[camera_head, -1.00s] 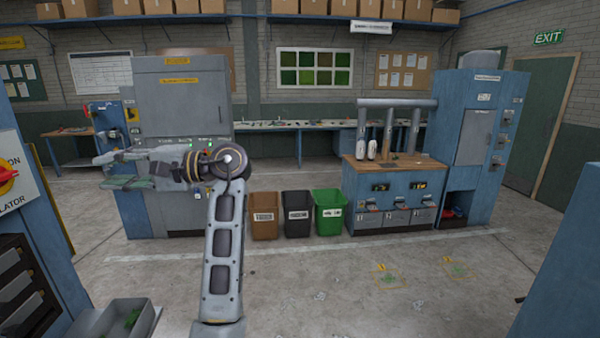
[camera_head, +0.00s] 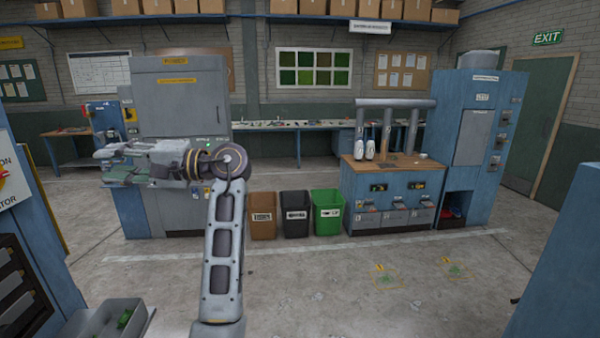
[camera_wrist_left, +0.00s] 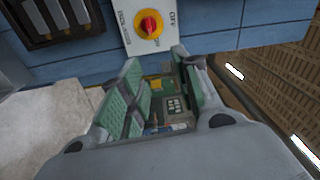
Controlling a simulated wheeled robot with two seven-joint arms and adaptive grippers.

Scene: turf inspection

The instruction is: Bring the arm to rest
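My left arm rises from the bottom of the head view and bends left at the elbow. My left gripper (camera_head: 108,163) points left, raised in front of the tall grey cabinet (camera_head: 180,105). In the left wrist view the gripper (camera_wrist_left: 168,75) shows two fingers with green ribbed pads standing apart. I see no held object between them; a green and yellow patch shows through the gap, too unclear to name. My right gripper is not in view.
A blue panel with a red and yellow isolator knob (camera_wrist_left: 149,25) lies beyond the fingers. A grey tray (camera_head: 95,322) with green bits is at lower left. Brown (camera_head: 263,225), black (camera_head: 296,226) and green (camera_head: 327,222) bins stand by the workbench (camera_head: 395,172).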

